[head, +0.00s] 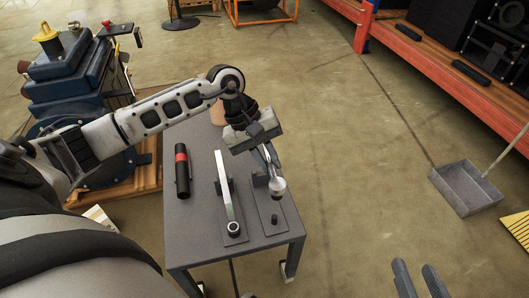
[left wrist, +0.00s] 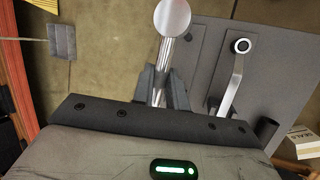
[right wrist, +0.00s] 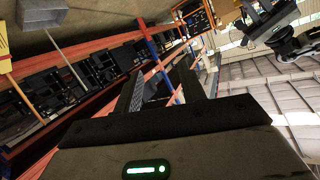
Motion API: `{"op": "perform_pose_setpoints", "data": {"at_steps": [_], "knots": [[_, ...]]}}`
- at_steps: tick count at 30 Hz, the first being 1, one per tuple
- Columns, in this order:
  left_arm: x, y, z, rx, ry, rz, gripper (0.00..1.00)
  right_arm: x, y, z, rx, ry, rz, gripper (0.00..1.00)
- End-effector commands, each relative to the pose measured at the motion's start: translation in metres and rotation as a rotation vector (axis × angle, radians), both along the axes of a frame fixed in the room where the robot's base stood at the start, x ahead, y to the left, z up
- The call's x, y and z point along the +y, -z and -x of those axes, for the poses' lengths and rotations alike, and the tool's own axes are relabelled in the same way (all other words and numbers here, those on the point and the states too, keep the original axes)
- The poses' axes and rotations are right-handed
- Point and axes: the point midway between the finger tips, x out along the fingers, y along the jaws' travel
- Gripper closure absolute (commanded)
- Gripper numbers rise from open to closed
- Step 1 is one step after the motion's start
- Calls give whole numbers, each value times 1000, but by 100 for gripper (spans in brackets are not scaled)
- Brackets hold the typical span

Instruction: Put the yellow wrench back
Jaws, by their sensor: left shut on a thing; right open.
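My left gripper (head: 265,148) is shut on a silver tool with a round, shiny head (head: 277,187), over the right part of the grey table (head: 200,245). The left wrist view shows its ridged shaft (left wrist: 160,72) between the fingers. The tool slants above a dark plate (head: 268,222) with a black peg; I cannot tell whether they touch. A second silver tool (head: 225,190) lies on the neighbouring dark plate, left of the gripper. No tool in view looks clearly yellow. My right gripper (head: 421,281) is open and empty, off the table's right side.
A black flashlight with a red band (head: 182,170) lies on the table's left part. A blue machine (head: 70,75) with a yellow cap stands behind left. A grey dustpan (head: 466,188) is on the floor at right, near an orange shelf (head: 430,65). The floor between is clear.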

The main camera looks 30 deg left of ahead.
Motion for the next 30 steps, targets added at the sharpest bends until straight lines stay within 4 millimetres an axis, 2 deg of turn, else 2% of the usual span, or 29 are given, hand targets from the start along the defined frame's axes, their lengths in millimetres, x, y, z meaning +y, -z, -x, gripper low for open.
{"op": "perform_pose_setpoints", "data": {"at_steps": [6,19,21,24,30], "knots": [[9,2,0,-18,-72,-15,100,-2,8,5,21,-1,32,60],[5,6,4,-19,-65,-15,100,-1,14,5,28,-2,15,60],[4,13,4,-17,-68,-14,100,0,15,5,24,-3,-9,60],[4,25,4,-17,-68,-14,100,4,4,-1,-12,-5,-76,60],[4,49,4,-18,-68,-13,100,11,-1,-2,-26,-14,-199,60]]}}
